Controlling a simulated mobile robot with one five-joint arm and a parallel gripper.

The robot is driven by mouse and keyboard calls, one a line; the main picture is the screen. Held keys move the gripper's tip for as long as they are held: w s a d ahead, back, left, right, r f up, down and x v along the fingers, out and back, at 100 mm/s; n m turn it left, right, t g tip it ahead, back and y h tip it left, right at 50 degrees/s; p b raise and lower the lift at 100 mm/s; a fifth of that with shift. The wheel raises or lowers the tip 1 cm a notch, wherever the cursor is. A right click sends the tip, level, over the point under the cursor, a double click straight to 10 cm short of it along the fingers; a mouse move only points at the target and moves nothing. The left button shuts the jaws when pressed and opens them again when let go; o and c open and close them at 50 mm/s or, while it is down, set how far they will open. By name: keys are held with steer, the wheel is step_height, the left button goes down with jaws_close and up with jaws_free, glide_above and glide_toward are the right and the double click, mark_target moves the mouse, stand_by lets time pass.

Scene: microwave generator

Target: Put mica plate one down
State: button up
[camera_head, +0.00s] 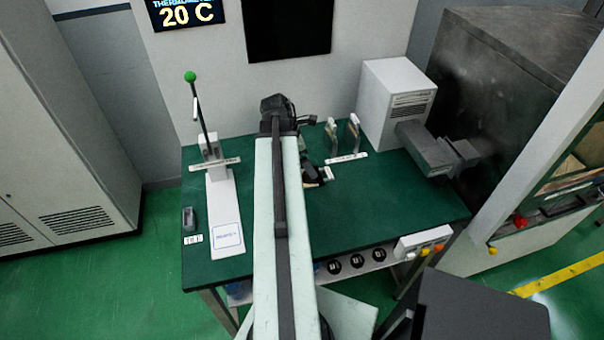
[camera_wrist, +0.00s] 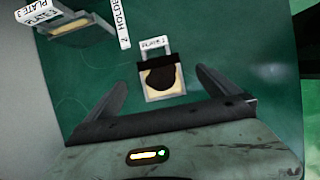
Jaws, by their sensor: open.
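A mica plate (camera_wrist: 172,94) with a grey frame, a tan face and a dark patch is seen in the wrist view. The end tag reads like "PLATE 1", though the small print is blurred. It appears to lie flat on the green table. My gripper (camera_wrist: 161,80) is open, with one finger on each side of the plate and a visible gap on both sides. In the head view the plate's pale end (camera_head: 327,173) shows just right of my arm, which hides most of the gripper.
Two more plates (camera_head: 331,136) (camera_head: 354,128) stand upright behind a white label strip (camera_head: 346,158). A white box (camera_head: 394,100) and a grey waveguide (camera_head: 425,148) are at the right. A stand with a green-topped lever (camera_head: 201,115) is at the left. The right front table is clear.

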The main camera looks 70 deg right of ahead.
steer(key=shift+s+f+b, duration=0.15)
steer(key=shift+f+b, duration=0.1)
steer(key=shift+b, duration=0.05)
steer(key=shift+d+f+b, duration=0.15)
steer(key=shift+f+b, duration=0.4)
steer(key=shift+d+f+b, duration=0.15)
steer(key=shift+f+b, duration=0.35)
steer(key=shift+f, duration=0.05)
steer(key=b+x, duration=0.4)
steer(key=x, duration=0.1)
steer(key=shift+f+b, duration=0.1)
steer(key=shift+b, duration=0.3)
steer(key=c, duration=1.5)
step_height(320, 180, up, 10)
steer(key=p, duration=1)
steer(key=shift+r, duration=0.2)
steer(key=shift+c, duration=0.2)
